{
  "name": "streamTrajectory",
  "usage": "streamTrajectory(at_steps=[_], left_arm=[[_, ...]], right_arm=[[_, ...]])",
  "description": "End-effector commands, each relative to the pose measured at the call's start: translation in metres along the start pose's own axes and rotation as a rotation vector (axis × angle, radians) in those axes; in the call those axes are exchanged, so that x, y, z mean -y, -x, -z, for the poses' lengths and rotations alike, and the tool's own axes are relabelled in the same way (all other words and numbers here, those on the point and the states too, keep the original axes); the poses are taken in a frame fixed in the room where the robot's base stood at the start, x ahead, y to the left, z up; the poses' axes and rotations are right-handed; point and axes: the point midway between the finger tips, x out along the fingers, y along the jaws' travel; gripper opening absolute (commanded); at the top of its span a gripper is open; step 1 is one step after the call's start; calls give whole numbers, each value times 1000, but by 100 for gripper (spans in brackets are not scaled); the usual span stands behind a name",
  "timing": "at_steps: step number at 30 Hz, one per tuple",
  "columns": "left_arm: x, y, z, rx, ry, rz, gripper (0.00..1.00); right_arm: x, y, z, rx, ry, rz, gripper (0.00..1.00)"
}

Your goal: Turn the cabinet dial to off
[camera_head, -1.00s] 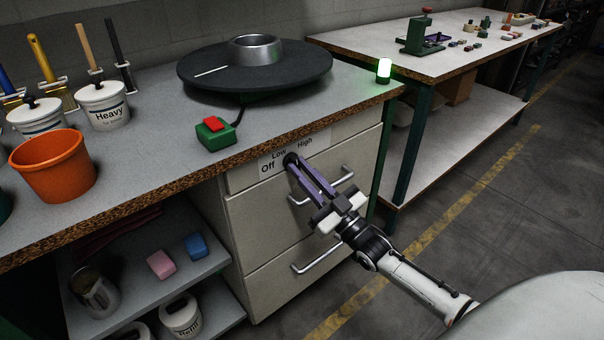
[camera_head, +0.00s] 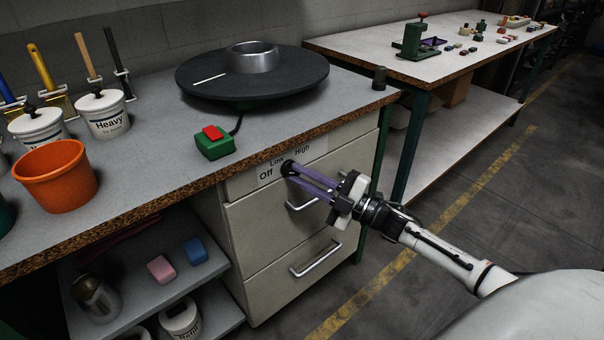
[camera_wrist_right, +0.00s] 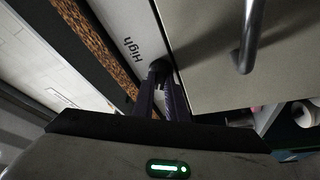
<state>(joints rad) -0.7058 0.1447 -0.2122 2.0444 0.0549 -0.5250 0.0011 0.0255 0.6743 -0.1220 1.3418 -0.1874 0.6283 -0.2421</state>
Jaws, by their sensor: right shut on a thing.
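The cabinet dial (camera_head: 286,168) is a small black knob on the cabinet's upper front, on a white label (camera_head: 266,173) reading Off, Low and High. My right gripper (camera_head: 292,170) reaches in from the right and its purple fingers are shut on the dial. In the right wrist view the dial (camera_wrist_right: 160,68) shows dark between the fingertips, beside the word High. The fingers hide most of the dial, so I cannot tell where it points. The indicator lamp (camera_head: 379,78) at the counter corner is dark. My left gripper is not in view.
A drawer handle (camera_head: 318,196) sits just below my right fingers, with another handle (camera_head: 316,260) lower down. A green box with a red button (camera_head: 214,143) and a black turntable (camera_head: 205,82) stand on the counter. The floor at right is clear.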

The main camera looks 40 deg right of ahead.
Motion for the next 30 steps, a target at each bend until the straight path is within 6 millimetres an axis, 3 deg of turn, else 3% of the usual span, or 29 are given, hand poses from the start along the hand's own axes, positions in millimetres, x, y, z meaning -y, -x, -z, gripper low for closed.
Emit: streamTrajectory(at_steps=[12, 30], left_arm=[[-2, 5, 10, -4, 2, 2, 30], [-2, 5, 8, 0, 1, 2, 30]], right_arm=[[-1, 0, 0, 0, 195, 83, 0], [-1, 0, 0, 1, 229, 97, 0]])
